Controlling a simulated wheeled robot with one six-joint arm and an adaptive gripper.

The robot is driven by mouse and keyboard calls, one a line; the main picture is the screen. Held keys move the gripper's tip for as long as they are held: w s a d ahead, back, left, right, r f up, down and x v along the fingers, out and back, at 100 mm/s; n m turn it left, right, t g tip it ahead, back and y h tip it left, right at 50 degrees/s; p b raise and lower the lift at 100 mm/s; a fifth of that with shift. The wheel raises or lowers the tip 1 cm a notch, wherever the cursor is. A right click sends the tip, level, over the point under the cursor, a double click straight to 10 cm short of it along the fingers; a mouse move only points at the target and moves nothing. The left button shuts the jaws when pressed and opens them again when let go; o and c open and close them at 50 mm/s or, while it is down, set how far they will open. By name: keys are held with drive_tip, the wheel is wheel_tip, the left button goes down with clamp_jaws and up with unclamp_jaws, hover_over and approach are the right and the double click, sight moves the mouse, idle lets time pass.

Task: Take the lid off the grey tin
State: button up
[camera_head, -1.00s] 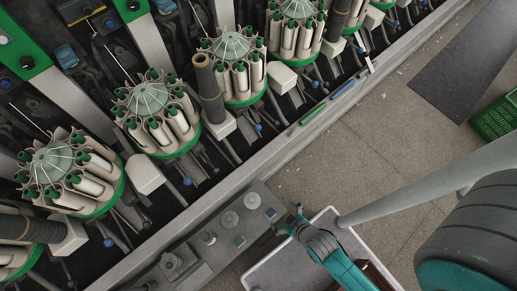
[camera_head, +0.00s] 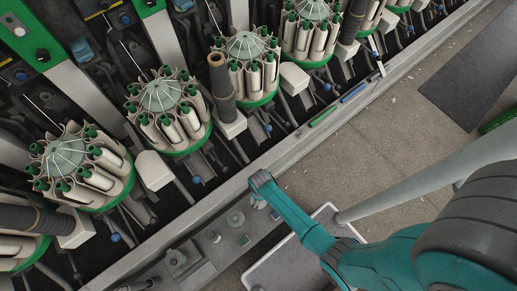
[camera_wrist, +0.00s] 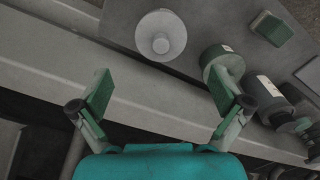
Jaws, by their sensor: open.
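The grey tin (camera_wrist: 160,42) is a pale round thing with a small knob on its lid, at the top middle of the wrist view. The lid appears to be on it. In the head view the tin (camera_head: 258,203) is mostly hidden under my arm. My gripper (camera_wrist: 160,90) is open and empty, its green-padded fingers wide apart. In the picture the tin lies beyond the fingertips, between their lines and not touched. My gripper also shows in the head view (camera_head: 262,182), over the machine's rail edge.
A greenish round tin (camera_wrist: 222,62) is close beside my right finger. A dark labelled bottle (camera_wrist: 268,92) and a green box (camera_wrist: 270,28) stand nearby on the grey shelf (camera_head: 205,268). The cone winder's spindles (camera_head: 170,115) line the back. A tray (camera_head: 285,270) is below my arm.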

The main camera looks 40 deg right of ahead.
drive_tip(key=shift+f, duration=4.8)
drive_tip(key=shift+s, duration=0.1)
drive_tip(key=c, duration=1)
